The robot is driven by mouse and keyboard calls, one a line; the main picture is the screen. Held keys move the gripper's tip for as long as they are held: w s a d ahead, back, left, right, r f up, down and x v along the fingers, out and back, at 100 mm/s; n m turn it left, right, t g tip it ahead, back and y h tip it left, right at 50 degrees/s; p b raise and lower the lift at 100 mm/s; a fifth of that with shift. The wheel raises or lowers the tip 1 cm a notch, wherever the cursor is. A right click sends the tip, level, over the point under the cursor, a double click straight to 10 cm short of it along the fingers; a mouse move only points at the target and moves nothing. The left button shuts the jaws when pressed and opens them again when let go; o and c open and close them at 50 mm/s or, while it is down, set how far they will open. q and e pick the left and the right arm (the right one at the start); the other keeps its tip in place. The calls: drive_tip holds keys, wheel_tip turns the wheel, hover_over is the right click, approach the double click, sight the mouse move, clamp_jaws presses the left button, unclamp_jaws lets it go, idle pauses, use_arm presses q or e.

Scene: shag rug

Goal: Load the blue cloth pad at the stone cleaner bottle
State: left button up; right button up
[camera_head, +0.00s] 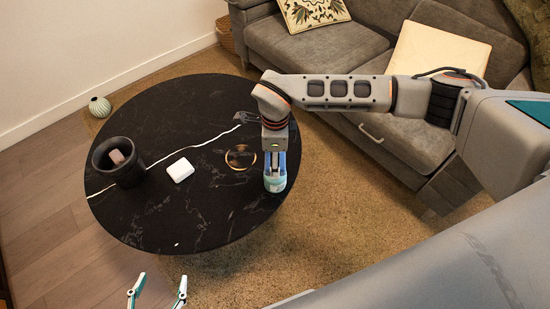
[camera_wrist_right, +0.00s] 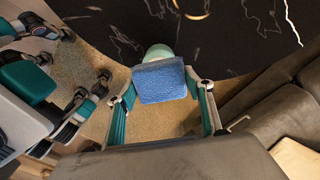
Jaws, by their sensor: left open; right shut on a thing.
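The stone cleaner bottle (camera_head: 275,184), pale with teal, stands near the right edge of the round black table. In the right wrist view only its pale green rounded part (camera_wrist_right: 157,52) shows behind the pad. The blue cloth pad (camera_wrist_right: 160,82) is between the fingers of my right gripper (camera_wrist_right: 162,92), which is shut on it. In the head view this gripper (camera_head: 275,150) points down right over the bottle. I cannot tell whether pad and bottle touch. My left gripper (camera_head: 157,290) is open and empty at the bottom edge, short of the table.
The round black table (camera_head: 200,225) also holds a dark cup (camera_head: 125,165) with a brownish block inside, a white case (camera_head: 180,170) and a gold ring (camera_head: 240,157). A grey sofa (camera_head: 300,45) stands behind; a small vase (camera_head: 100,107) is on the floor.

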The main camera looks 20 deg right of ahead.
drive_tip(key=shift+f, duration=0.25)
drive_tip(key=shift+f, duration=0.15)
idle(0.8)
idle(0.5)
drive_tip(key=shift+f, duration=0.1)
idle(0.9)
drive_tip(key=shift+s, duration=0.1)
idle(0.4)
drive_tip(key=shift+f, duration=0.1)
